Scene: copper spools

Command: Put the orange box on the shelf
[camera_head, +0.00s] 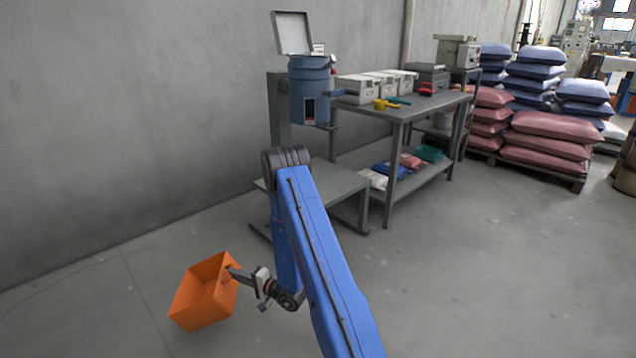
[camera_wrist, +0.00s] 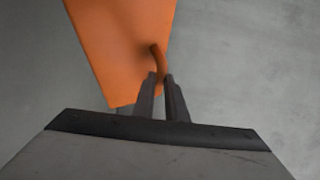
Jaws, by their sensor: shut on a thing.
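The orange box (camera_head: 203,292) is an open-topped bin at the lower left of the head view, tilted, in front of the grey wall. My gripper (camera_head: 233,273) is shut on the box at its right side. In the wrist view, my gripper (camera_wrist: 160,78) has its fingers closed on a small orange handle on the wall of the orange box (camera_wrist: 112,45). Whether the box touches the floor is hard to tell. A grey metal table (camera_head: 400,113) with a lower shelf (camera_head: 415,183) stands beyond my arm.
A low grey platform (camera_head: 340,183) stands before the table, under a blue drum (camera_head: 310,92) with an open lid. White boxes (camera_head: 360,88) and tools occupy the tabletop; colored bags lie on its lower shelf. Pallets of sacks (camera_head: 550,135) stand at the right. Floor around the box is clear.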

